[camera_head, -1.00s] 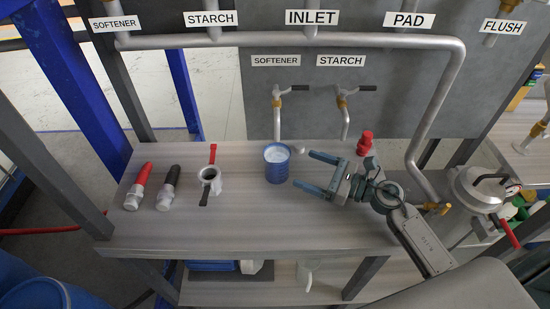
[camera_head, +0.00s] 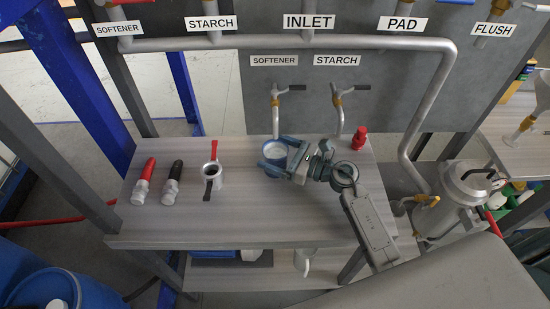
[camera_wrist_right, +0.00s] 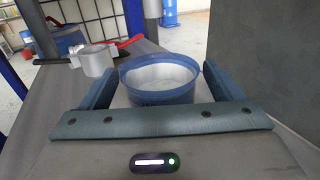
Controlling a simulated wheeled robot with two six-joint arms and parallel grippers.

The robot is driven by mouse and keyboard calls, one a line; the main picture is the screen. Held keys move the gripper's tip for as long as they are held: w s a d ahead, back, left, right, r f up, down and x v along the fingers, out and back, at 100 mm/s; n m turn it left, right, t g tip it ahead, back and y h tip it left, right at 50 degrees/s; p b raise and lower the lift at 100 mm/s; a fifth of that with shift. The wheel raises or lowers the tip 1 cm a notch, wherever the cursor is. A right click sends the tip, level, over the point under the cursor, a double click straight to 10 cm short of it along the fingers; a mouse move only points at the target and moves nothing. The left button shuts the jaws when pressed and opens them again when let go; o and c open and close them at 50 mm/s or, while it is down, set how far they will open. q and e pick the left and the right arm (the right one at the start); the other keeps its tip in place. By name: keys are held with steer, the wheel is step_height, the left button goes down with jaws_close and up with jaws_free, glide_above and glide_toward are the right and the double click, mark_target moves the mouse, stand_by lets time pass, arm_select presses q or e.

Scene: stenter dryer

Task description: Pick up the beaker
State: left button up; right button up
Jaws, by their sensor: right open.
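The blue beaker (camera_head: 273,151) with pale contents stands upright on the grey table, below the softener tap. My right gripper (camera_head: 272,154) is open, with its two fingers on either side of the beaker. In the right wrist view the beaker (camera_wrist_right: 160,82) sits between the fingers, close to the palm. I cannot tell whether the fingers touch it. My left gripper is not in view.
A red fitting (camera_head: 359,139) stands at the back right. Softener and starch taps (camera_head: 338,104) hang behind. The table's front is clear.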

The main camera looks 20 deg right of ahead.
steer(key=shift+d, duration=0.1)
steer(key=c, duration=1.2)
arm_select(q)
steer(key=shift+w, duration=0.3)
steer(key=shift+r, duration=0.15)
arm_select(e)
steer(key=shift+r, duration=0.15)
